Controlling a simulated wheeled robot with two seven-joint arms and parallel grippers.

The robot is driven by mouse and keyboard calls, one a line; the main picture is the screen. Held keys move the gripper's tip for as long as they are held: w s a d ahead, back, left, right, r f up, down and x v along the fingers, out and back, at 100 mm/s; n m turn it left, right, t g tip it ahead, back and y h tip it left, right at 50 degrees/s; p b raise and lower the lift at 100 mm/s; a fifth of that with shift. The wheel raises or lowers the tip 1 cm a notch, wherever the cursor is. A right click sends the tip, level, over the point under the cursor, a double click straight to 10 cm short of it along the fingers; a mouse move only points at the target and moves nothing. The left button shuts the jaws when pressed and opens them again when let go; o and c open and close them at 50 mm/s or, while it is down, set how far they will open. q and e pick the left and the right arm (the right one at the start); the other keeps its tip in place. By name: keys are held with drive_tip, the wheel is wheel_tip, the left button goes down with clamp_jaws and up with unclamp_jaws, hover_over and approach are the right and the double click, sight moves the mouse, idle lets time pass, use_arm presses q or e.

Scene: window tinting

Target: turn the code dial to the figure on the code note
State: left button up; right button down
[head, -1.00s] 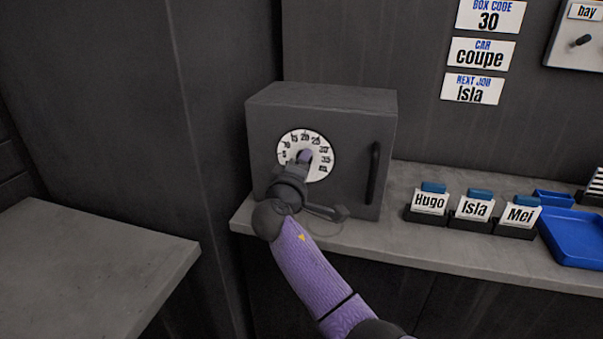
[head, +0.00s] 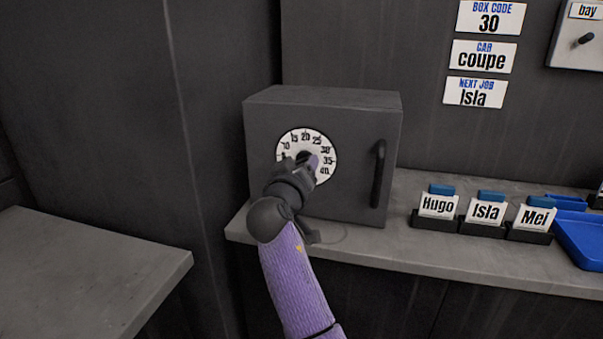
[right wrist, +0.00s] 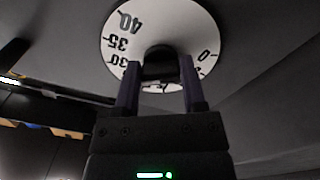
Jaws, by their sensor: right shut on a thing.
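The code dial (head: 325,147) is a white disc with black figures from about 10 to 40 showing, on the front of a dark grey box (head: 350,190). It also shows in the right wrist view (right wrist: 195,25). My right gripper (head: 309,162) is shut on the dark knob (right wrist: 158,60) at the dial's middle, a purple finger on each side. The gripper hides the dial's lower left, and I cannot tell which figure the knob points to. The code note (head: 490,20) on the wall reads "BOX CODE 30". My left gripper is not in view.
The box has a dark upright handle (head: 378,173) right of the dial and stands on a grey shelf (head: 400,245). Name cards Hugo (head: 438,205), Isla (head: 487,212) and Mei (head: 534,217) stand to the right, beside a blue tray (head: 580,240). A grey bench (head: 90,270) is at left.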

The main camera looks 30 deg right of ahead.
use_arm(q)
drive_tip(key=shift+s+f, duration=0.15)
use_arm(e)
drive_tip(key=shift+f, duration=0.15)
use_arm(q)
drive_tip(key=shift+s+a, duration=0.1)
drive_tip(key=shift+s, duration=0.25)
use_arm(e)
drive_tip(key=shift+m, duration=0.3)
drive_tip(key=shift+c, duration=0.8)
unclamp_jaws()
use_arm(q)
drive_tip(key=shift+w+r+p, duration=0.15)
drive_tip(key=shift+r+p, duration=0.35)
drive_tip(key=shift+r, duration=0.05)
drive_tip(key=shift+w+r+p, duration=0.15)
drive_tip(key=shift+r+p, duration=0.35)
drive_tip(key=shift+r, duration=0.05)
use_arm(e)
drive_tip(key=v, duration=1)
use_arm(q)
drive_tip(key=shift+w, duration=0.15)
